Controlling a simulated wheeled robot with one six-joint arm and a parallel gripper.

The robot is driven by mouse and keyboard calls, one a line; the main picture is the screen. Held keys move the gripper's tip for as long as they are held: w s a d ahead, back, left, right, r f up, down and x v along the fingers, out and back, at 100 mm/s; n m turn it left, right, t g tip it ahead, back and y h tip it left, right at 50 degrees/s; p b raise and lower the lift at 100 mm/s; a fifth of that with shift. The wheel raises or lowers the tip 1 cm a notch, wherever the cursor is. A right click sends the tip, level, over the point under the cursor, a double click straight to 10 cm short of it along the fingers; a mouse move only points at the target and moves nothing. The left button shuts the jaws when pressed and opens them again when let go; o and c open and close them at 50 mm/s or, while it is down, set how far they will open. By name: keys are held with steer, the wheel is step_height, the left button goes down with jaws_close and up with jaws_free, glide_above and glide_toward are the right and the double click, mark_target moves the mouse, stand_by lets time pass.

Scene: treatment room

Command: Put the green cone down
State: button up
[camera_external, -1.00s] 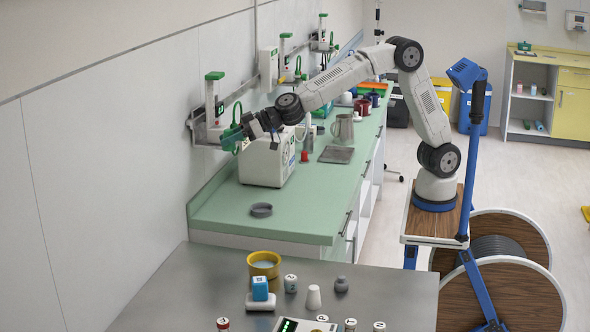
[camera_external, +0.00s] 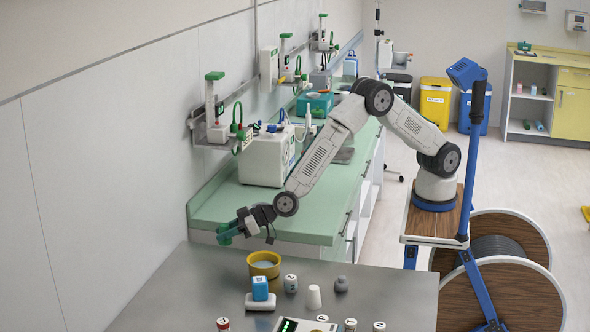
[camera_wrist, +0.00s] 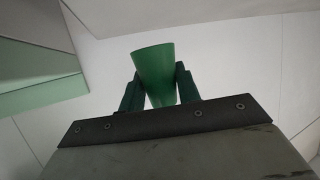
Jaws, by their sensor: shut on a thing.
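The green cone (camera_wrist: 155,72) is between the two dark green fingers of my gripper (camera_wrist: 158,88) in the wrist view, with its wide end pointing away from the wrist. My gripper is shut on it. In the external view my gripper (camera_external: 228,233) is at the front left end of the green counter, near the left edge of the steel table. The cone there is small and hard to tell apart from the green fingers. It appears held in the air, touching no surface that I can make out.
The green counter (camera_external: 215,207) holds a white machine (camera_external: 266,160). The left part of the steel table is clear.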

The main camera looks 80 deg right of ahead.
steer(key=shift+f, duration=2.25)
